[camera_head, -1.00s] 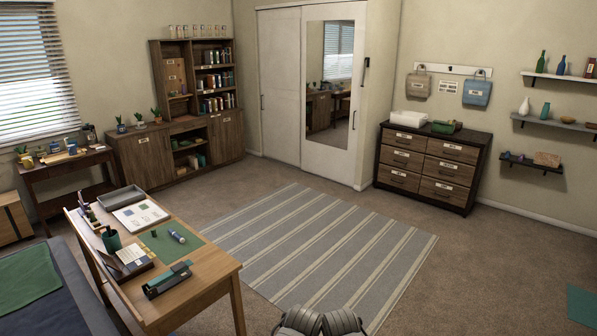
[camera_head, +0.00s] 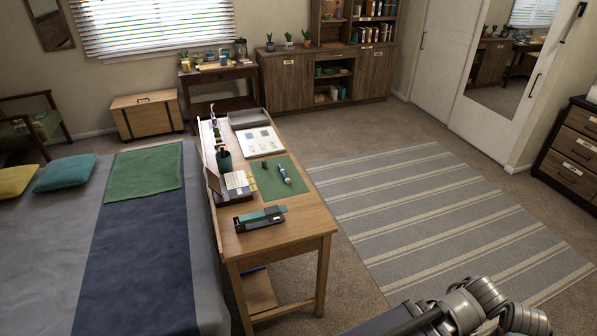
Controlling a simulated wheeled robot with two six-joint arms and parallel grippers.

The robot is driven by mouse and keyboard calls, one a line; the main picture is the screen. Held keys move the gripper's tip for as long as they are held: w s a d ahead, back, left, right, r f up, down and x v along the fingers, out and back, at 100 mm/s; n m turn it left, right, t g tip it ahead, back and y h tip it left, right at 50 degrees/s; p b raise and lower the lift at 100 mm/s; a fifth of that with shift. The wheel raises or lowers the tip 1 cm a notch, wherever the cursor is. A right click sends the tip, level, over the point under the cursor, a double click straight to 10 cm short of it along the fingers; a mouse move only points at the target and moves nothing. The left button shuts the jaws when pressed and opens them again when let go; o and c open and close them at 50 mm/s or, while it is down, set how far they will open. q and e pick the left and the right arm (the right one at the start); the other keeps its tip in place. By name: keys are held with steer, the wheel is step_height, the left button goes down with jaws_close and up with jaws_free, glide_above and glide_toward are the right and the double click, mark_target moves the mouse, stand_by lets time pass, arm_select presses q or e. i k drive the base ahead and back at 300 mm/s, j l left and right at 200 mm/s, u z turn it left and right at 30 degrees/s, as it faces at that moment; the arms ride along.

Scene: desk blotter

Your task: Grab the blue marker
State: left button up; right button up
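A blue and white marker-like object (camera_head: 285,175) lies on the green desk blotter (camera_head: 277,191) on the wooden desk. It is small, so its details are hard to make out. Parts of my own arm show at the bottom right, away from the desk. Neither gripper's fingers can be made out in the head view.
The wooden desk (camera_head: 300,219) also bears a stapler-like teal and black tool (camera_head: 260,218), a dark green cup (camera_head: 224,161), an organiser with cards (camera_head: 232,187), papers (camera_head: 259,141) and a grey tray (camera_head: 249,119). A bed (camera_head: 65,235) stands left. The striped rug (camera_head: 420,195) is clear.

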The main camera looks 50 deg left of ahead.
mark_target(285, 174)
steer(key=i+u, duration=0.25)
steer(key=i+l+u, duration=0.1)
steer(key=i+u, duration=0.4)
steer(key=u, duration=0.25)
steer(key=i+u, duration=0.25)
steer(key=u, duration=0.15)
steer(key=i+u, duration=0.2)
steer(key=u, duration=0.25)
steer(key=i+l+u, duration=0.1)
steer(key=i+u, duration=0.3)
steer(key=l+u, duration=0.35)
steer(key=l, duration=0.9)
steer(key=l+u, duration=0.35)
steer(key=l, duration=0.9)
